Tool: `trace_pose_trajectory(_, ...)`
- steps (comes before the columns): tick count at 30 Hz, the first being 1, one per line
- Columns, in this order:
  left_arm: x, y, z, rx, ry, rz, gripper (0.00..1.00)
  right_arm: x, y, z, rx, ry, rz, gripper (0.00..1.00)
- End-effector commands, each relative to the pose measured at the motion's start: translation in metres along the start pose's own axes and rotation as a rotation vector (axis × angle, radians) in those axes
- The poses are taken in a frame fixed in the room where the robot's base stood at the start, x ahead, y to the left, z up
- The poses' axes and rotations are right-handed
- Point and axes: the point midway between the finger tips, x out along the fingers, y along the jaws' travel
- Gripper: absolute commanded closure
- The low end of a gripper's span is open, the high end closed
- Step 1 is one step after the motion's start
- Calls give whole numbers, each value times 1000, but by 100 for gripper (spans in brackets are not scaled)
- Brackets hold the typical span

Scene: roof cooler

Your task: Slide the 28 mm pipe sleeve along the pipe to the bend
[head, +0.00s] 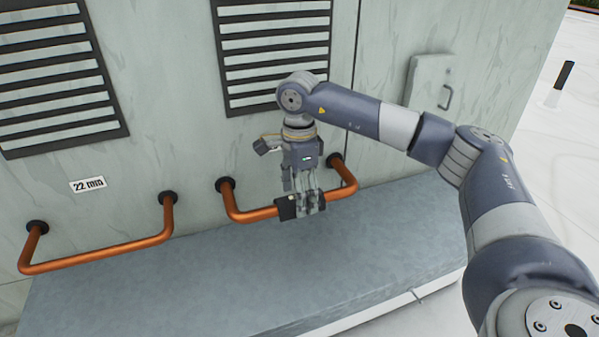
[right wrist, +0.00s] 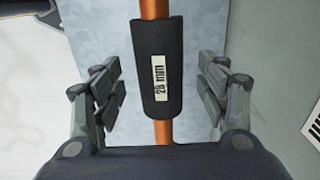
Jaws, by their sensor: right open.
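The black pipe sleeve (right wrist: 150,60), with a white "28 mm" label, sits around a copper pipe (right wrist: 154,9). In the head view the sleeve (head: 286,208) is on the front run of the right-hand pipe (head: 255,214), between its left bend (head: 233,215) and right bend (head: 352,187), partly hidden by my gripper. My right gripper (head: 310,205) is over the sleeve. In the right wrist view its open fingers (right wrist: 160,90) stand on both sides of the sleeve, with gaps on each side. My left gripper is not in view.
A second copper pipe (head: 100,253) runs at the left below a "22 mm" sign (head: 88,184). Both pipes come out of the pale wall through black collars. A grey ledge (head: 180,290) lies below them. Slatted vents (head: 275,50) are above. The ledge is clear.

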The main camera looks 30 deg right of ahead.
Motion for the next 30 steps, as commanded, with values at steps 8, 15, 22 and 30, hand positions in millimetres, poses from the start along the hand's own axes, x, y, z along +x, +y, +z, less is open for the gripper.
trace_pose_trajectory(8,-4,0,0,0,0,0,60,17,0,0,0,0,1,32)
trace_pose_trajectory(15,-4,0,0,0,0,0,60,17,0,0,0,0,0,32)
trace_pose_trajectory(22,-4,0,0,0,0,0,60,17,0,0,0,0,0,79)
trace_pose_trajectory(30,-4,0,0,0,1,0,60,17,0,0,0,0,0,79)
